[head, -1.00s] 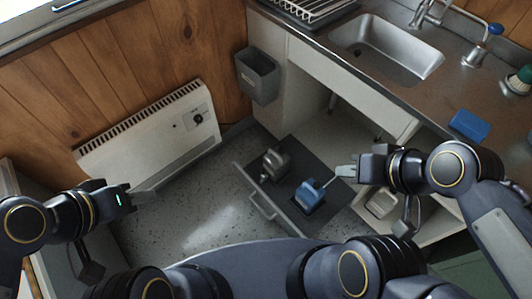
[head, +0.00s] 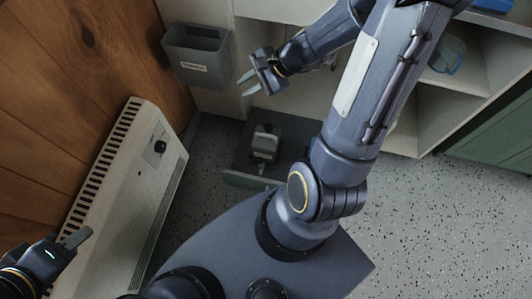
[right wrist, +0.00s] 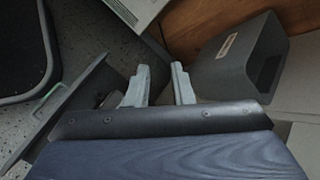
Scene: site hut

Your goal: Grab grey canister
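The grey canister (head: 265,143) stands in an open dark drawer (head: 240,152) low in the middle of the head view. It does not show in the right wrist view. My right gripper (head: 243,84) is up and slightly left of the canister in the head view, apart from it. Its two fingers are spread with nothing between them, as the right wrist view also shows (right wrist: 160,85). My left gripper (head: 78,238) is at the lower left, beside the heater; its finger gap is not clear. My right arm covers the drawer's right side.
A grey labelled bin (head: 197,55) hangs near my right gripper; it fills the right of the wrist view (right wrist: 235,62). A white heater (head: 125,195) stands along the wooden wall. Open shelves (head: 475,70) are at the right. Speckled floor (head: 430,220) is clear at lower right.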

